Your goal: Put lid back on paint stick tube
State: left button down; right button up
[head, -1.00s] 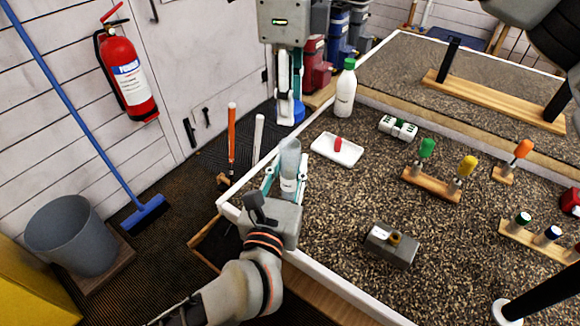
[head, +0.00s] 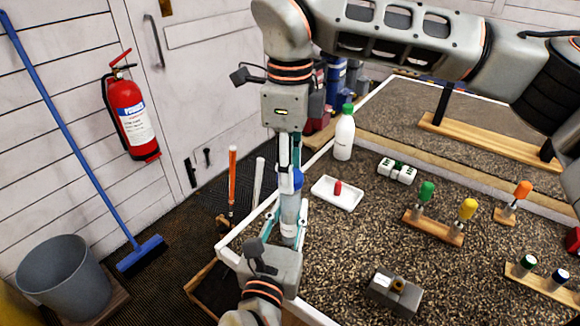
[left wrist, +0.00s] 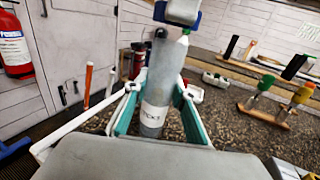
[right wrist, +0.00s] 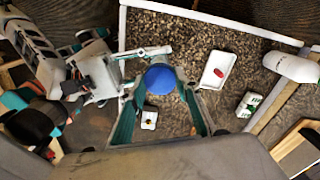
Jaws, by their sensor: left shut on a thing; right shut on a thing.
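The clear tube (head: 289,212) with a white label stands roughly upright in my left gripper (head: 288,230), which is shut around it near the table's left edge. The tube also shows in the left wrist view (left wrist: 156,100), with a dark end (left wrist: 160,34) near its top. My right gripper (head: 289,172) points down above it, shut on the blue lid (head: 297,180).
A white tray (head: 322,194) with a red piece (head: 338,187) and a white bottle (head: 344,138) with a green cap stand right of my grippers. A grey block (head: 394,292) lies toward the front. Wooden racks (head: 433,227) with coloured handles stand further right.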

aim_at(290, 216)
jog(key=shift+f, duration=0.85)
jog(key=shift+f, duration=0.55)
